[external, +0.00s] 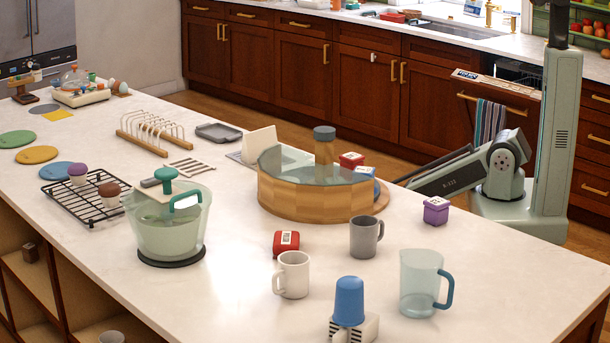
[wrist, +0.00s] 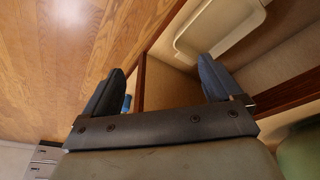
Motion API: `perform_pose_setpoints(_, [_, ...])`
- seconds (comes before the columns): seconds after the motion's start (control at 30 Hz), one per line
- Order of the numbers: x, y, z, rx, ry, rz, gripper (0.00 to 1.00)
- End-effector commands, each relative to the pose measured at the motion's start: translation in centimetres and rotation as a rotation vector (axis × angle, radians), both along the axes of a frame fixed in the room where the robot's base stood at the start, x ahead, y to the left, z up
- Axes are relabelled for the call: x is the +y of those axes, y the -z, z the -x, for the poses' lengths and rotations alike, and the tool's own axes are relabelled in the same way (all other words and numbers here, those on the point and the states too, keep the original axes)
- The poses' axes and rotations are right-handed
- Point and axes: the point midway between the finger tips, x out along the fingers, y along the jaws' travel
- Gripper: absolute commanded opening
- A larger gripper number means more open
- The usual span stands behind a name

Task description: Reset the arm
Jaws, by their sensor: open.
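My gripper (wrist: 160,82) shows in the wrist view with its two dark fingers spread wide apart and nothing between them. The fingers point toward a wooden edge and an open shelf space. In the external view my arm (external: 446,180) reaches left from its column, low behind the far edge of the island. My gripper is hidden there behind the island and the things on it.
In the wrist view, a cream tray-like container (wrist: 215,25) lies beyond the right finger, and wood floor (wrist: 70,40) fills the left. The white island top (external: 230,290) carries a wooden-sided bowl (external: 305,195), a grey mug (external: 365,237), a white mug (external: 293,275) and a clear pitcher (external: 418,284).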

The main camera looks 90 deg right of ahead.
Motion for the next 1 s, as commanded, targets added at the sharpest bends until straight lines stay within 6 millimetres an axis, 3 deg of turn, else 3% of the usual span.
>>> perform_pose_setpoints(0.03, [2.6, 0.8, 2.5, 0.056, -0.010, -0.023, 0.92])
perform_pose_setpoints(0.1, [5.5, 1.9, 5.5, 0.133, -0.012, -0.051, 0.92])
perform_pose_setpoints(0.3, [12.7, 3.9, 15.3, 0.374, -0.016, -0.099, 0.92])
perform_pose_setpoints(0.43, [16.3, 4.1, 22.3, 0.541, -0.013, -0.101, 0.92])
perform_pose_setpoints(0.6, [18.9, 3.3, 30.0, 0.725, -0.003, -0.073, 0.92])
perform_pose_setpoints(0.77, [19.8, 2.6, 34.1, 0.827, 0.007, -0.042, 0.92])
perform_pose_setpoints(1.0, [19.8, 2.6, 34.3, 0.831, 0.006, -0.041, 0.92])
